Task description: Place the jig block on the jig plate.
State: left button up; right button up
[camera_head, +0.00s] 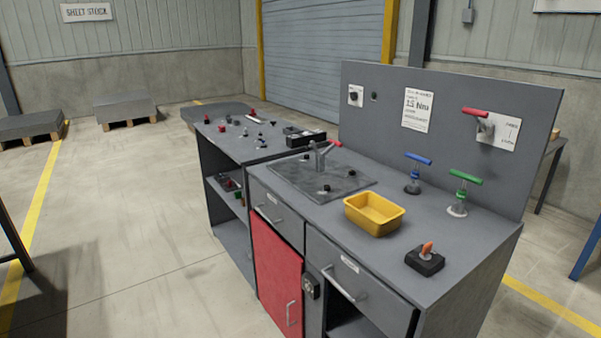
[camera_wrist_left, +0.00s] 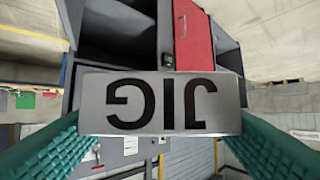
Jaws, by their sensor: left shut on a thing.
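The grey jig block (camera_wrist_left: 160,88), lettered JIG, fills the middle of the left wrist view, with its lettering upside down. My left gripper (camera_wrist_left: 160,118) is shut on it, with one teal ribbed finger at each side. The block is held in the air, with the bench and floor behind it. In the head view, a dark grey plate (camera_head: 300,174), which looks like the jig plate, lies flat on the bench top. It carries a metal clamp with a red handle tip (camera_head: 335,143) and several black knobs. Neither gripper shows in the head view.
A yellow bin (camera_head: 374,226) stands right of the plate. A black block with an orange lever (camera_head: 426,262) sits near the front right corner. Blue-handled (camera_head: 418,160) and green-handled (camera_head: 465,178) clamps stand by the back panel (camera_head: 380,90). A second bench (camera_head: 225,140) holds small parts.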

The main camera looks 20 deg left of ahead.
aim_at(303, 177)
jog(key=i+j+z, duration=0.15)
jog(key=j, duration=0.8)
jog(key=j+z, duration=0.15)
jog(key=j, duration=0.85)
jog(key=i+j+z, duration=0.15)
jog(key=i, duration=0.35)
jog(key=i+j+z, duration=0.1)
jog(key=i+j, duration=0.3)
jog(key=i+l, duration=0.1)
jog(key=i, duration=0.35)
